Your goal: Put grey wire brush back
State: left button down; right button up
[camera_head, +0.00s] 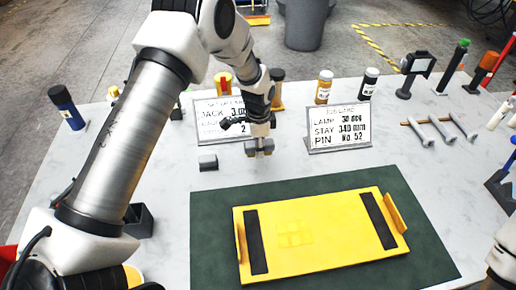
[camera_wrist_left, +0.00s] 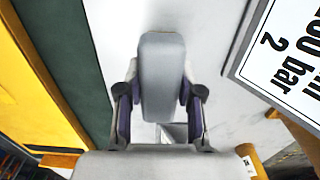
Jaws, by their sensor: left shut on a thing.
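My left gripper (camera_head: 258,143) hangs over the white table, behind the green mat and in front of the two sign boards. It is shut on a grey, round-ended piece, which I take for the grey wire brush (camera_head: 260,151); no bristles show. In the left wrist view the brush (camera_wrist_left: 162,75) stands out between the two fingers of the left gripper (camera_wrist_left: 161,112). In the head view it appears to be above the tabletop, but the gap is hard to judge. A small dark grey block (camera_head: 208,162) sits on the table just left of it. My right gripper is out of view.
A yellow tray (camera_head: 320,240) lies on the green mat (camera_head: 215,215). Sign boards (camera_head: 338,127) and several bottles (camera_head: 324,86) stand behind. Bolts (camera_head: 440,128) and upright tools (camera_head: 452,66) are at the back right. A blue bottle (camera_head: 66,107) stands at the left.

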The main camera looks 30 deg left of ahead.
pick_arm(q)
jog(key=shift+w+f, duration=0.15)
jog(key=shift+f, duration=0.15)
notch_tip(320, 180, down, 3)
jog(key=shift+a+r+p, duration=0.1)
jog(key=shift+r+p, duration=0.1)
jog(key=shift+p, duration=0.55)
jog(key=shift+a+f, duration=0.1)
jog(key=shift+f, duration=0.25)
jog(key=c, duration=0.9)
grip_release()
jog(key=shift+o, duration=0.8)
